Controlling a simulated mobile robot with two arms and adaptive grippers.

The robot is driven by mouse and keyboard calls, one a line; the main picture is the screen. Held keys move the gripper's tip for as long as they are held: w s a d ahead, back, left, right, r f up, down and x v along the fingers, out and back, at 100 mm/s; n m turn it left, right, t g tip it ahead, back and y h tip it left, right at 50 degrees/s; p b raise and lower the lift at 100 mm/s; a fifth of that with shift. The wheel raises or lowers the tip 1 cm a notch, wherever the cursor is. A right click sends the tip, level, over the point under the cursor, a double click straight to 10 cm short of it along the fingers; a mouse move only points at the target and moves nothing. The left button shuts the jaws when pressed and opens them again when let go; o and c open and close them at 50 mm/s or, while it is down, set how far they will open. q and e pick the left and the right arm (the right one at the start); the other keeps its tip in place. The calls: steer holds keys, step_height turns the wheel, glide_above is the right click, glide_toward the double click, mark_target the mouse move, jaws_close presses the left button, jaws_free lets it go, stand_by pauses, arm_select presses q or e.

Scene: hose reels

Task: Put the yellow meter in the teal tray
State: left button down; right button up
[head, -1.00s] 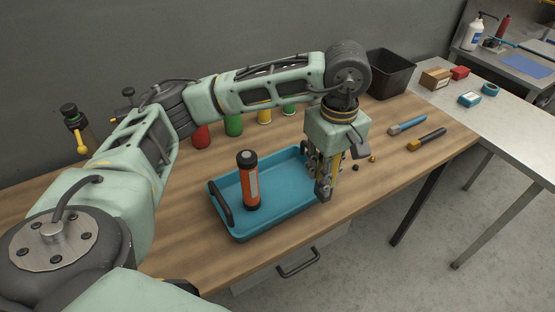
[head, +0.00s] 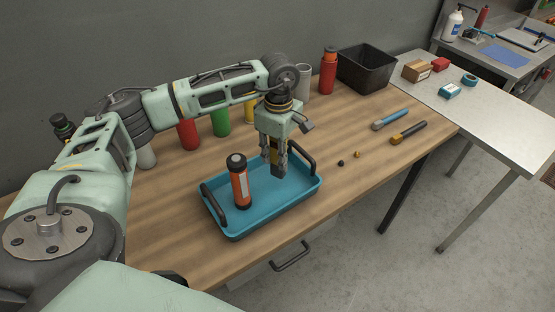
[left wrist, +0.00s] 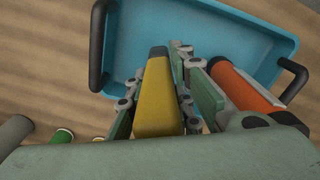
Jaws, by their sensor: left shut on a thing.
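The yellow meter (left wrist: 158,98) is held between the fingers of my left gripper (head: 275,170). In the head view only a small dark and yellow part of it shows between the fingers. The teal tray (head: 262,214) sits on the wooden table, with dark handles at its two ends. My left gripper points down over the tray's right half; I cannot tell whether the meter touches the tray floor. An orange cylinder with black ends (head: 240,183) stands upright in the tray's left half, left of the gripper. My right gripper is not in view.
Red (head: 188,134), green (head: 221,122) and other cylinders stand along the back of the table. A black bin (head: 366,72) stands at the back right.

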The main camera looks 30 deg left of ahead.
mark_target(278, 162)
arm_select(q)
step_height(278, 162, down, 3)
steer(key=shift+a+p, duration=0.1)
steer(key=shift+p, duration=0.7)
steer(key=shift+f, duration=0.55)
steer(key=shift+f, duration=0.1)
steer(key=c, duration=1.5)
jaws_free()
steer(key=shift+c, duration=0.2)
